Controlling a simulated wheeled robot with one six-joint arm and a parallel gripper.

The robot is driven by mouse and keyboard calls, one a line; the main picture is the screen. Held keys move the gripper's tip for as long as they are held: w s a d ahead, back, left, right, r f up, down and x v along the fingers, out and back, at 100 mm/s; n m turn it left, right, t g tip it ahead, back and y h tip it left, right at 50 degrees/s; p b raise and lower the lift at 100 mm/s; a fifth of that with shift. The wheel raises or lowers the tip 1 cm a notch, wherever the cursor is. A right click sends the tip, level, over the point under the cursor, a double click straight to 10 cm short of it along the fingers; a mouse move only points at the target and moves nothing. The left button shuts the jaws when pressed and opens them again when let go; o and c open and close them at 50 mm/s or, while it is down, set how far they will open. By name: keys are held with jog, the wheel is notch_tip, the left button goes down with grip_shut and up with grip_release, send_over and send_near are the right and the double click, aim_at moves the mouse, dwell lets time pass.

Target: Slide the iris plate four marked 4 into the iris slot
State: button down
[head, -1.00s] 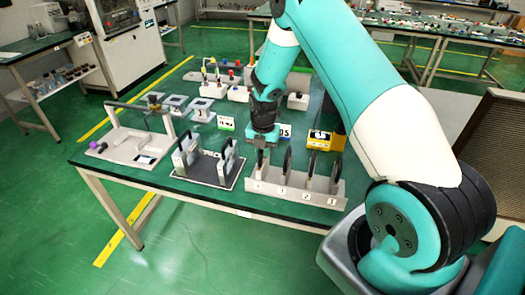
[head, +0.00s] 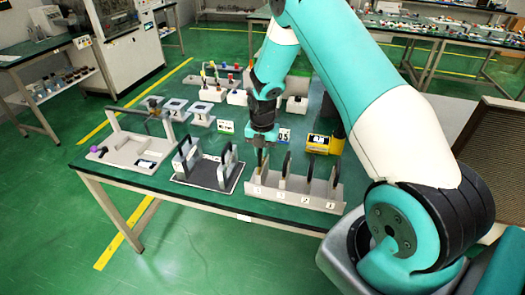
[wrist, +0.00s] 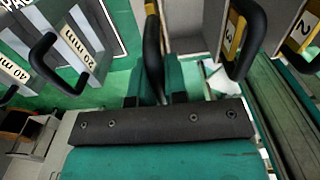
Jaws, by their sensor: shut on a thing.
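My gripper (head: 259,155) is shut on the black handle of the leftmost plate in the grey rack (head: 318,205). In the wrist view, the dark fingers (wrist: 152,85) close around this curved handle (wrist: 152,50). The held plate is seen nearly edge-on, so its own number does not show; I take it for iris plate four by its place beside plate 3. I cannot tell whether it is raised from the rack. To its right stand plate 3 (wrist: 232,32) and plate 2 (wrist: 303,30), with black handles. I cannot make out the iris slot for certain.
A grey fixture with a bar (head: 120,155) stands at the table's left. A yellow box (head: 318,143) stands behind the rack.

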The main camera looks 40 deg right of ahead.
jog(key=shift+r+p, duration=3.05)
jog(key=shift+r, duration=1.65)
